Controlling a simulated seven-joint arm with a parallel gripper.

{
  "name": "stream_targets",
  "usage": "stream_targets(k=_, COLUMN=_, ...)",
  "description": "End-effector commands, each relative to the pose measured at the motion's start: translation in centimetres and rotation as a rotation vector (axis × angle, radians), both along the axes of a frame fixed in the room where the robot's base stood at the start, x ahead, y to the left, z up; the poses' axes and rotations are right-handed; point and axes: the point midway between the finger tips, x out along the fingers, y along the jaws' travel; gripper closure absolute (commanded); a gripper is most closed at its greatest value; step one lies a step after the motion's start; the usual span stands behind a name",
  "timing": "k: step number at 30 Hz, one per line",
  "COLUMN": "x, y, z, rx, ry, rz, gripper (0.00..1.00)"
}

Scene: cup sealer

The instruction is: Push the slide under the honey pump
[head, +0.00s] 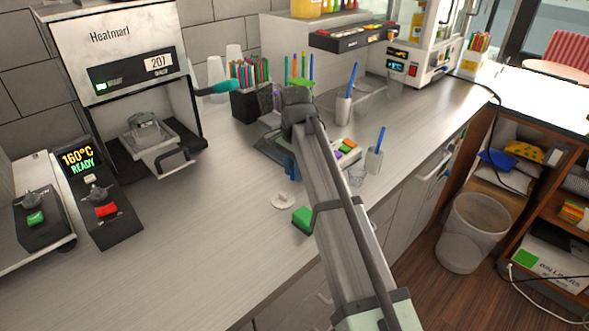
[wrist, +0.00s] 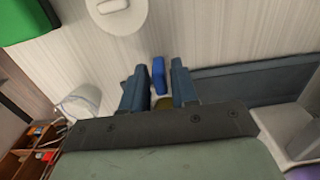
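My gripper (head: 290,172) points down at the counter, right of the Heatmart machine; my arm partly hides it. In the wrist view its two blue-grey fingers (wrist: 157,86) are apart, with a bright blue upright piece (wrist: 158,75) between them and visible gaps beside it. A long blue-grey rail or plate (wrist: 255,82) lies beside the fingers, and its dark flat part (head: 271,148) shows in the head view. This may be the slide. I cannot tell whether the fingers touch it. No honey pump is clearly identifiable; a yellow container (head: 312,7) stands at the back top.
A white knobbed disc (head: 285,201) and green block (head: 303,217) lie near the front edge. The Heatmart machine (head: 125,50) has a handled tray (head: 165,150). Straw holders (head: 254,103) stand behind my gripper; a clear cup (head: 357,175) stands right. Front-left counter is clear.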

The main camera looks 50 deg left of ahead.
Motion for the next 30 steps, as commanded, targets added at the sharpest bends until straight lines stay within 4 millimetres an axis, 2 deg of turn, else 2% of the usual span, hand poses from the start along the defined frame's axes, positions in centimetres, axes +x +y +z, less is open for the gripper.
stream_targets(k=1, x=0.0, y=0.0, z=0.0, rx=0.000, ry=0.000, rz=0.000, gripper=0.77)
stream_targets(k=9, x=0.0, y=0.0, z=0.0, rx=0.000, ry=0.000, rz=0.000, gripper=1.00)
stream_targets(k=23, x=0.0, y=0.3, z=0.0, rx=0.000, ry=0.000, rz=0.000, gripper=1.00)
stream_targets(k=26, x=0.1, y=1.4, z=0.1, rx=0.000, ry=0.000, rz=0.001, gripper=1.00)
stream_targets(k=30, x=0.2, y=4.4, z=0.1, rx=0.000, ry=0.000, rz=0.001, gripper=1.00)
